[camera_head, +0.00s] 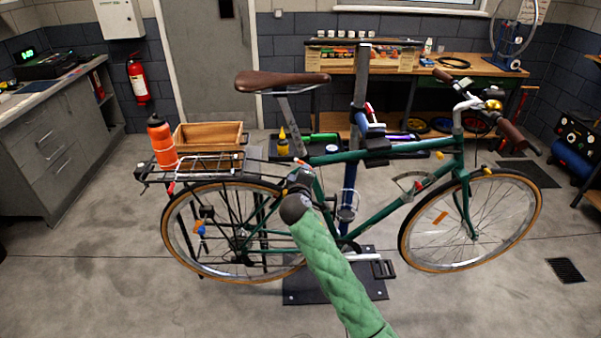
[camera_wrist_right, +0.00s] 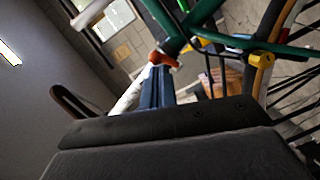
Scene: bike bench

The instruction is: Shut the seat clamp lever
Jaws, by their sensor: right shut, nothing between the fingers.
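The bicycle (camera_head: 375,210) is green with a brown saddle (camera_head: 282,80) on a slanted silver seat post (camera_head: 291,122). A small red part (camera_head: 304,163), apparently the seat clamp lever, shows at the foot of the post. An orange-red part (camera_wrist_right: 164,60) beside the green tubes shows in the right wrist view; it looks like the same lever. My right gripper (camera_head: 300,180) is shut and empty, just below and in front of the clamp. I cannot tell whether it touches the lever. The lever's angle is not clear. My left gripper is out of view.
A blue repair stand (camera_head: 350,185) holds the bike's top tube. A rear rack (camera_head: 208,162) carries a wooden box (camera_head: 208,135) and an orange bottle (camera_head: 161,142). A tool tray (camera_head: 258,153) is behind the clamp. Open floor lies in front of the bike.

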